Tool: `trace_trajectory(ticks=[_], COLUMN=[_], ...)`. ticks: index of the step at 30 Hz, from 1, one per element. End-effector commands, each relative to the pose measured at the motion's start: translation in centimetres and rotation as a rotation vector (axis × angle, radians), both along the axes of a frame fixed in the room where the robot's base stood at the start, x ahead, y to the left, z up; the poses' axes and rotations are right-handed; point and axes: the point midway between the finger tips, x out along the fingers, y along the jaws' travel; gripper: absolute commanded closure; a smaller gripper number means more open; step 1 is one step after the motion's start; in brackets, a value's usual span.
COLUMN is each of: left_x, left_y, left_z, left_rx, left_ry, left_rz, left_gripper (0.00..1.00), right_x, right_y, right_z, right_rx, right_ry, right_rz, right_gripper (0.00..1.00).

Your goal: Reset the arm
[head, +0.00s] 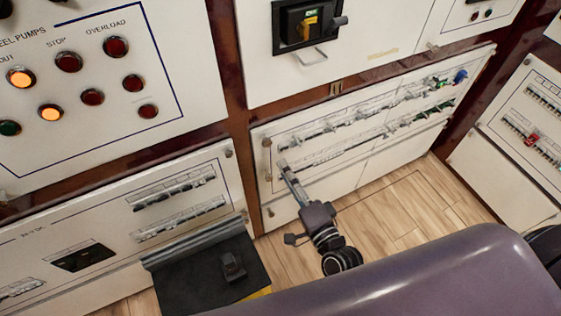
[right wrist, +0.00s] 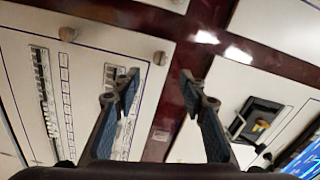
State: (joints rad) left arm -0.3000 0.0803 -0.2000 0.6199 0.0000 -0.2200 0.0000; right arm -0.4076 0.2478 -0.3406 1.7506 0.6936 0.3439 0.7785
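My right arm comes up from the bottom of the head view. Its gripper (head: 284,164) points up and away toward the lower left part of the middle breaker panel (head: 350,165). In the right wrist view the gripper's two fingers (right wrist: 160,84) stand apart with nothing between them. Beyond the gap is a dark red frame post, with a breaker panel (right wrist: 85,60) to the left. I cannot tell how far the fingertips are from the panel. My left gripper is not in view.
A black switch with a yellow handle (head: 310,22) is above the middle panel. A panel of lamps and buttons (head: 85,85) is at upper left. A dark flat surface (head: 195,280) bearing a small black object is at lower left. Wooden floor (head: 395,205) is clear right of the gripper.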

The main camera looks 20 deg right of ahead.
Motion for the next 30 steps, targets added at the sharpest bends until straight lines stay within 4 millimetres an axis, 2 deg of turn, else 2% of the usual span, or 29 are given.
trace_trajectory(ticks=[4,18,21,23,26,29,30], left_x=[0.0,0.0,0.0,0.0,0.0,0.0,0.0], left_y=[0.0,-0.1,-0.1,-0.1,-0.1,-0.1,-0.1], left_z=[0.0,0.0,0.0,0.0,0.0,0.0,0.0], left_rx=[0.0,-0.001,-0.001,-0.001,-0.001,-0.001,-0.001], left_ry=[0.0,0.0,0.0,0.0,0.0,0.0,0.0], left_rz=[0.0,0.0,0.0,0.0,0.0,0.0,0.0], left_gripper=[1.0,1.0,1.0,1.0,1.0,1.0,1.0], right_x=[-0.5,-0.5,-0.6,-0.7,-1.5,-3.3,-4.4], right_y=[-0.1,-0.1,-0.1,-0.2,-0.4,-1.0,-1.4], right_z=[0.0,0.0,-0.8,-2.5,-7.4,-14.4,-17.4], right_rx=[0.0,0.001,-0.021,-0.063,-0.198,-0.386,-0.464], right_ry=[0.0,0.0,0.012,0.038,0.115,0.23,0.281], right_rz=[0.0,0.0,0.003,0.008,0.031,0.082,0.11], right_gripper=[0.61,0.61,0.61,0.61,0.61,0.61,0.61])
